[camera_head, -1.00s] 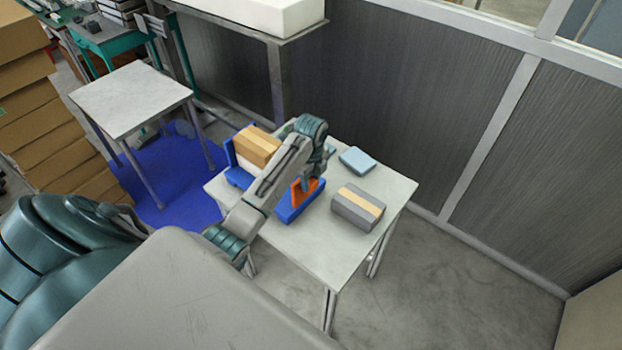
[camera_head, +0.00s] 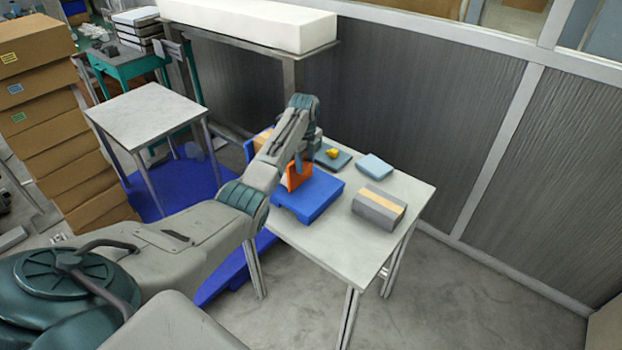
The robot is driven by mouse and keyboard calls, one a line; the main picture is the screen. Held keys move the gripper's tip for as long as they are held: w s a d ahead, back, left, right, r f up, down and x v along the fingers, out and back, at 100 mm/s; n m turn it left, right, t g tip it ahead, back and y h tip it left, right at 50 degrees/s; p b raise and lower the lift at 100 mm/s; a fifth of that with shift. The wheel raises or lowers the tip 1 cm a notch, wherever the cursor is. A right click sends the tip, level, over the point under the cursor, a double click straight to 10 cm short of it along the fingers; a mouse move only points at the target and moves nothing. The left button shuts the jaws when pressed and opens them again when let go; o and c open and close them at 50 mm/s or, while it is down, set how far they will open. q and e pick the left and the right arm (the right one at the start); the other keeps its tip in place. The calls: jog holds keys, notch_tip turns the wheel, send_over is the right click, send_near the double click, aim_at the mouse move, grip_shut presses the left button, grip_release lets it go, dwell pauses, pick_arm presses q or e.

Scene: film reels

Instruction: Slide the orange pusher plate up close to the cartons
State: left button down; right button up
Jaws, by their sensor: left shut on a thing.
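The orange pusher plate (camera_head: 298,176) stands upright on a blue base (camera_head: 315,197) on the white table. My left gripper (camera_head: 303,160) is at the plate's top, shut on it; its fingers are mostly hidden behind my wrist. The cartons (camera_head: 262,142) are tan and stand at the blue fixture's far left end, largely covered by my left arm. The plate is on the near side of them; I cannot tell whether it touches them. My right gripper does not show.
On the table (camera_head: 345,248) are a grey box with a tan stripe (camera_head: 379,207), a light blue box (camera_head: 375,166) and a dark teal tray (camera_head: 334,158) with a yellow object on it. A shelf with a white block (camera_head: 250,24) stands behind. The table's front part is clear.

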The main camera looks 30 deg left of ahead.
pick_arm(q)
jog(key=shift+a, duration=0.55)
jog(key=c, duration=0.9)
grip_release()
jog(key=shift+o, duration=0.3)
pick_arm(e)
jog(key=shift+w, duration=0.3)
pick_arm(q)
jog(key=shift+r, duration=0.1)
jog(key=shift+w+r, duration=0.1)
jog(key=shift+r, duration=0.2)
notch_tip(320, 180, up, 10)
jog(key=b, duration=0.3)
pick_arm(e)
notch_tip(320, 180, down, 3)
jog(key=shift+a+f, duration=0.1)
